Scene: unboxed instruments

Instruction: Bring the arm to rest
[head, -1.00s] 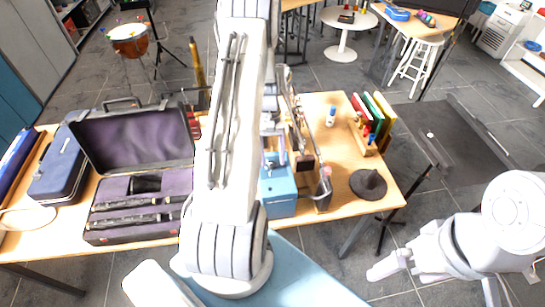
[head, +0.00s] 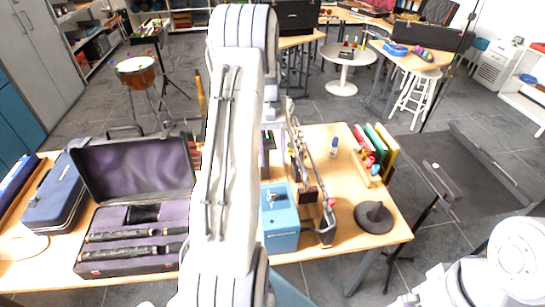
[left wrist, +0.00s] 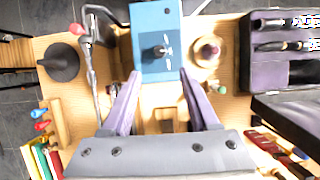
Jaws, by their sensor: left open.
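My left arm rises through the middle of the head view and hides much of the table behind it. The blue box also shows in the head view (head: 281,228), just right of my arm. Part of my right arm shows at the lower right of the head view; its gripper cannot be made out.
A metal stand (head: 328,222), a dark cone-shaped mute (head: 374,216) and upright books (head: 381,148) are on the right. The table's front right is partly clear.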

